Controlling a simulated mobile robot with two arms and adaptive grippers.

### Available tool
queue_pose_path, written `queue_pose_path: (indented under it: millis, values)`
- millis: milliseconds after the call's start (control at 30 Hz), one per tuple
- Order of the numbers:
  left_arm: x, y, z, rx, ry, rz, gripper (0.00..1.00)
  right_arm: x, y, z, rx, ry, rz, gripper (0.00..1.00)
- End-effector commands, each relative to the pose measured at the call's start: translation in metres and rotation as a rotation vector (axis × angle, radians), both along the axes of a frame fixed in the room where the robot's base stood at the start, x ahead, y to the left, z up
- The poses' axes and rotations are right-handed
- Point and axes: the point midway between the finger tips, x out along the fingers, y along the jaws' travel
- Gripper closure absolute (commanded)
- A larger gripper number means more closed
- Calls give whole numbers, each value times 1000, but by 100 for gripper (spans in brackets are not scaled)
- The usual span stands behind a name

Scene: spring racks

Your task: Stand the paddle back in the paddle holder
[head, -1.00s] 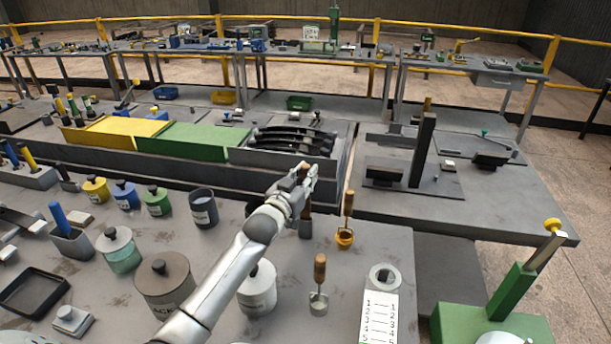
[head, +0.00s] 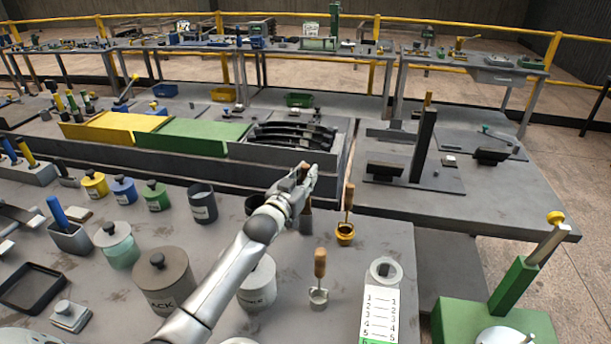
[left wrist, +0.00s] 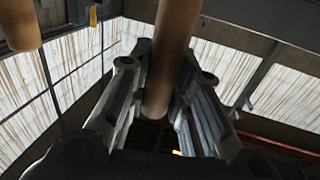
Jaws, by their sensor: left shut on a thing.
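My left gripper (head: 304,180) is shut on the paddle's brown wooden handle (head: 306,168), above the bench near its back edge. The handle stands roughly upright between the fingers. It also shows in the left wrist view (left wrist: 168,65), with the fingers on both sides of it. Below the gripper a dark grey block-like part (head: 306,223) shows; I cannot tell whether it is the paddle's lower end or the holder. A dark round cup (head: 254,204) is partly hidden behind my left arm. I cannot pick out the paddle holder with certainty. My right gripper is not in view.
Lidded jars (head: 163,280) stand left of my arm. A numbered white card (head: 379,315) lies at the right edge.

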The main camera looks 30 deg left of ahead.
Motion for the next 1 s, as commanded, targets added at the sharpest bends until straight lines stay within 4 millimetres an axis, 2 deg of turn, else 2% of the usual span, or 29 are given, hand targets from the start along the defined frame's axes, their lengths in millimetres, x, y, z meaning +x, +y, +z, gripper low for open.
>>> queue_pose_path:
  millis: [967, 1000]
  values:
    - [0, 0, -21, 0, 1, 0, 100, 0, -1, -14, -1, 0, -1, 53]
    - [0, 0, -20, 0, 0, 0, 76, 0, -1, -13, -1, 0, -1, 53]
